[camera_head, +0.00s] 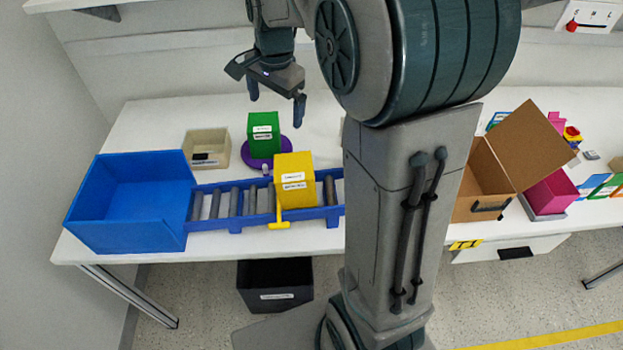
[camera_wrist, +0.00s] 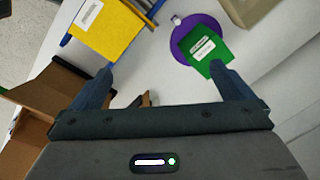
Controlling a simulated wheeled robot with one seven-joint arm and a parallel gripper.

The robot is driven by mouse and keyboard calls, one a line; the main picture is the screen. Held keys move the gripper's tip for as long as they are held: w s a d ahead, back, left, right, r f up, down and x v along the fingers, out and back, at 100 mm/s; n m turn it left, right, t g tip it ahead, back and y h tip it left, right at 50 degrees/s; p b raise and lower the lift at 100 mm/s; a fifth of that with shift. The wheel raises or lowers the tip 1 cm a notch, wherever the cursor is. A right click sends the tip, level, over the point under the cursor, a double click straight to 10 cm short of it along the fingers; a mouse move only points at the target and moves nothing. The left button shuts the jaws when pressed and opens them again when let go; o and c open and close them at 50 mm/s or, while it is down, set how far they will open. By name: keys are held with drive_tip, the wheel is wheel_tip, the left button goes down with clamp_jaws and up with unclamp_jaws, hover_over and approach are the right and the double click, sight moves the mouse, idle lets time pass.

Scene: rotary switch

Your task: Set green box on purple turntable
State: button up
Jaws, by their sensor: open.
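The green box (camera_head: 264,133) stands upright on the purple turntable (camera_head: 262,157), a low round disc at the back of the table. In the wrist view the green box (camera_wrist: 206,52) and the purple turntable (camera_wrist: 182,34) show at the upper right, the box resting over the disc. My gripper (camera_head: 276,97) is open and empty, above and apart from the box. In the wrist view its right finger overlaps the lower edge of the green box in the picture. The wrist view shows my gripper's two fingers (camera_wrist: 164,78) spread wide with nothing between them.
A yellow box (camera_head: 293,178) sits on the blue roller conveyor (camera_head: 222,215), in front of the turntable. A large blue bin (camera_head: 130,205) stands at the left, a beige tray (camera_head: 207,148) behind it. An open cardboard box (camera_head: 478,180) stands right of my arm. A black bin (camera_head: 274,285) is on the floor.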

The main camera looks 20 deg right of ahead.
drive_tip(key=s+f+n+t, duration=0.1)
drive_tip(key=s+f+n, duration=0.1)
drive_tip(key=s+n, duration=1)
drive_tip(key=s, duration=0.9)
drive_tip(key=shift+s+a+t, duration=0.15)
drive_tip(key=shift+t, duration=0.15)
